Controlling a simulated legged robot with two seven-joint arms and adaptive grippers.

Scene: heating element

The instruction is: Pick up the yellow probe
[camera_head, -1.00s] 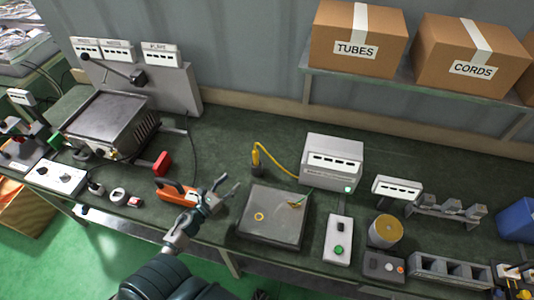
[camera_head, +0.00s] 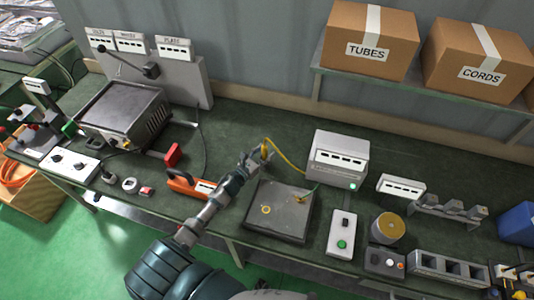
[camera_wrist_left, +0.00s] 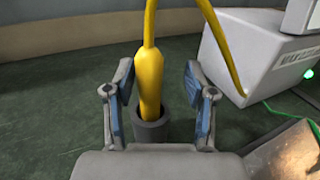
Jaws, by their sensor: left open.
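The yellow probe (camera_wrist_left: 150,85) stands upright in a dark round holder (camera_wrist_left: 150,131) in the left wrist view. Its yellow cable runs up and over to the right. My left gripper (camera_wrist_left: 158,100) is open, with one blue-padded finger on each side of the probe and a gap on both sides. In the head view my left gripper (camera_head: 256,158) is at the probe (camera_head: 265,149) and hides most of it and its holder. My right gripper is not in view.
A white box (camera_head: 337,158) that the yellow cable leads to stands right of the probe. A dark square plate (camera_head: 279,212) lies in front. An orange-handled tool (camera_head: 187,184) lies left of my left arm.

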